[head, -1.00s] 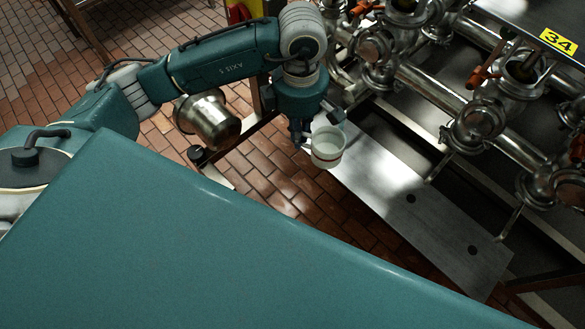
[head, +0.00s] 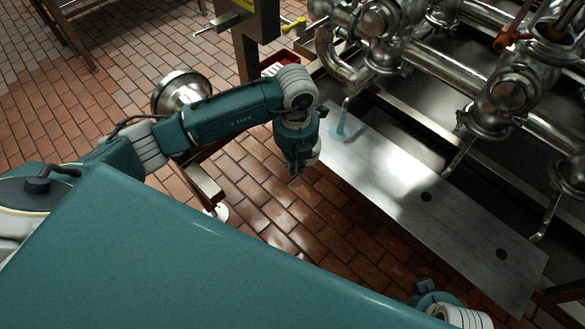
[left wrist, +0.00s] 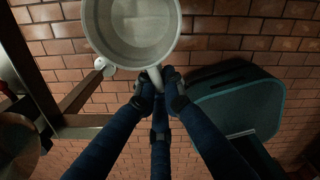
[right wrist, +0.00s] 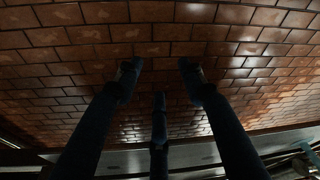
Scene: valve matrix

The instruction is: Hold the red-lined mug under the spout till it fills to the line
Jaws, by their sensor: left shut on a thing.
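My left gripper (left wrist: 160,88) is shut on the handle of the pale mug (left wrist: 132,35). In the left wrist view I look into the mug; its inside is grey, and I cannot tell the liquid level or see the red line. In the head view my left gripper (head: 297,168) is beside the near left edge of the metal plate, and only a sliver of the mug (head: 315,157) shows. A thin spout (head: 346,103) stands over the plate's far end, with a pale blue stream (head: 341,124) below it. The mug is apart from the stream. My right gripper (right wrist: 158,70) is open and empty.
The perforated metal plate (head: 400,185) lies along the steel pipes and valves (head: 470,65). More thin spouts (head: 459,157) come down along it. A steel pot-like vessel (head: 180,90) and a post (head: 255,45) stand at left. Brick floor (head: 330,225) is clear before the plate.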

